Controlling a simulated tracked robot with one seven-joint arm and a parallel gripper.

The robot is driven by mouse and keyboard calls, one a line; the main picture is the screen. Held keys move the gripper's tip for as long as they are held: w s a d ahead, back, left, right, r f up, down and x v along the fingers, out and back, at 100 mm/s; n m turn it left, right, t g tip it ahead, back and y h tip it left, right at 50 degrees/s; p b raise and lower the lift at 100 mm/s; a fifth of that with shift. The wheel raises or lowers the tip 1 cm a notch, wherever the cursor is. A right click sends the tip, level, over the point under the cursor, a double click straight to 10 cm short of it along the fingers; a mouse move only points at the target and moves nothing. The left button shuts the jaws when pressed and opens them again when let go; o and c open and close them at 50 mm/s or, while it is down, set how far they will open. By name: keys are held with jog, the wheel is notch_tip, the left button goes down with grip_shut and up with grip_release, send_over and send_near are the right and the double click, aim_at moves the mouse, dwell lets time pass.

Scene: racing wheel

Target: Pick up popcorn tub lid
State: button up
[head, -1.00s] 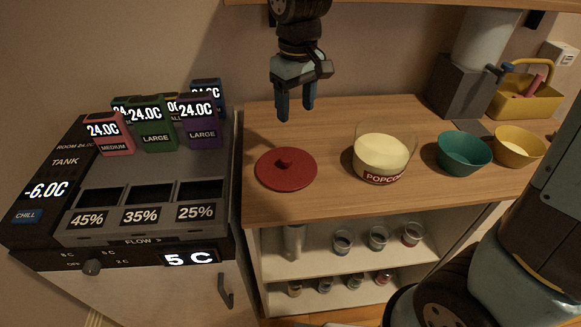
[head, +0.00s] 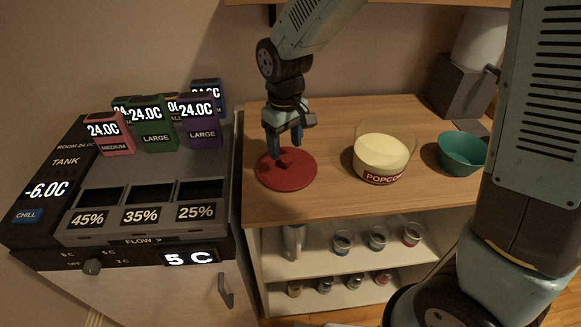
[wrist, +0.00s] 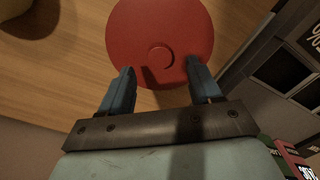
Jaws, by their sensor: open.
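The popcorn tub lid is a round red disc (head: 300,176) with a small raised knob at its centre, lying flat on the wooden counter. It also shows in the wrist view (wrist: 160,25). The popcorn tub (head: 383,158) stands uncovered to its right, filled with pale yellow. My gripper (head: 284,150) is over the lid, pointing down, near the knob. In the wrist view my gripper (wrist: 159,75) has its two blue fingers apart, reaching over the lid's near edge with the knob ahead between them. Nothing is held. I cannot tell whether the fingertips touch the lid.
A dispenser machine (head: 150,238) with colored boxes stands close on the left. A teal bowl (head: 461,154) sits right of the tub. A shelf edge (head: 400,4) runs above. Small cups (head: 343,242) are on shelves below.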

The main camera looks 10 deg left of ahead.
aim_at(286, 157)
jog(key=shift+f, duration=2.3)
jog(key=shift+c, duration=0.3)
jog(key=c, duration=1.1)
